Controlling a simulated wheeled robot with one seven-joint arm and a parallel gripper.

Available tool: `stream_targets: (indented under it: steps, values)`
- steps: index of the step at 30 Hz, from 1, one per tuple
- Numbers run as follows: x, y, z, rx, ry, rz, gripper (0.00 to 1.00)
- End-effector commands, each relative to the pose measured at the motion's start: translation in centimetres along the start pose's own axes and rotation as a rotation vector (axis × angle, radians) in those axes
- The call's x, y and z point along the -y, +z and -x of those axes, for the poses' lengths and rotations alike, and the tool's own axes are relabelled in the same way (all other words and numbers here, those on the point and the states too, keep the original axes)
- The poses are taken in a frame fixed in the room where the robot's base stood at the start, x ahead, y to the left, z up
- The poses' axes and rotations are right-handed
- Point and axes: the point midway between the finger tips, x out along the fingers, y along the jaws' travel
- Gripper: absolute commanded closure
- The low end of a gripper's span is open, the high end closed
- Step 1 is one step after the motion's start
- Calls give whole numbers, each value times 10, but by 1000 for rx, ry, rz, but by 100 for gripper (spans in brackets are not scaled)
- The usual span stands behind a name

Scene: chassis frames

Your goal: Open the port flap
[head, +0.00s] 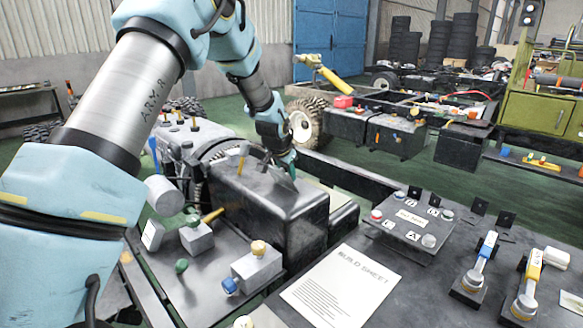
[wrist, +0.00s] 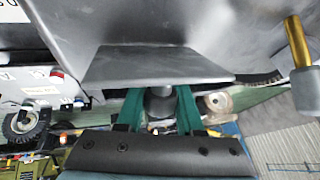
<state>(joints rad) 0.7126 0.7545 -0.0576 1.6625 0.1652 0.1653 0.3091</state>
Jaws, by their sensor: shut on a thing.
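The port flap (wrist: 155,66) is a flat grey plate on the dark grey tank in the wrist view. It looks tilted relative to the tank face around it, but I cannot tell by how much. My gripper (wrist: 160,92) has its two green fingers on either side of a small grey knob (wrist: 161,91) at the flap's near edge and is shut on it.
A brass-coloured handle (wrist: 297,42) stands out at the right of the wrist view. In the head view, levers and valve blocks (head: 257,268) sit in front of the tank. A build sheet (head: 330,287) and a switch panel (head: 408,226) lie on the bench to the right.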

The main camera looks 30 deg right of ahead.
Motion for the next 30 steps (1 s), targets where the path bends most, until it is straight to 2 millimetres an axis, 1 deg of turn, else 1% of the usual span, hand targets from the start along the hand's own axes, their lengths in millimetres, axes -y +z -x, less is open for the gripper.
stream_targets:
  steps: [1, 6, 12, 21, 30]
  values:
    - [0, -4, 1, 35, -1, -13, 100]
    - [0, -3, -2, 150, -1, -44, 100]
    - [-1, -2, -6, 243, 0, -67, 100]
    - [-1, -1, -8, 300, 0, -82, 100]
    - [-2, 0, -9, 304, 0, -83, 100]
